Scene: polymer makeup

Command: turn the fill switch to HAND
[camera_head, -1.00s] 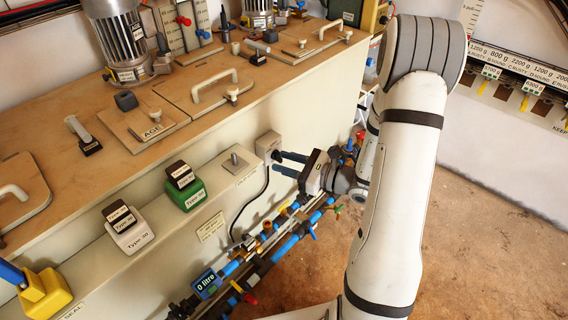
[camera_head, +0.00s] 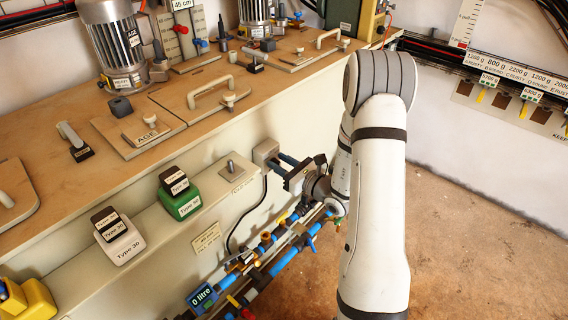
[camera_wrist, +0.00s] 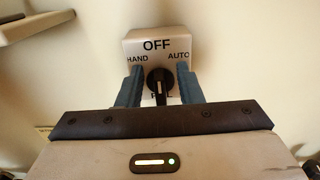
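The fill switch is a pale box (camera_head: 265,151) on the front wall of the bench, with a cable hanging from it. In the wrist view its face (camera_wrist: 157,47) reads OFF at the top, HAND at the left and AUTO at the right. Its black knob (camera_wrist: 159,77) stands roughly upright, with a light mark low on its ridge. A lower label is partly hidden by the knob and fingers. My gripper (camera_wrist: 159,86) is open, with one blue-grey finger on each side of the knob and gaps between. In the head view my gripper (camera_head: 285,166) reaches the box from the right.
Blue pipes with valves (camera_head: 290,250) run below the switch. A ledge to the left carries a green Type 30 block (camera_head: 182,196) and a white one (camera_head: 120,240). A metal peg (camera_head: 230,168) stands near the box. Brown floor at the right is open.

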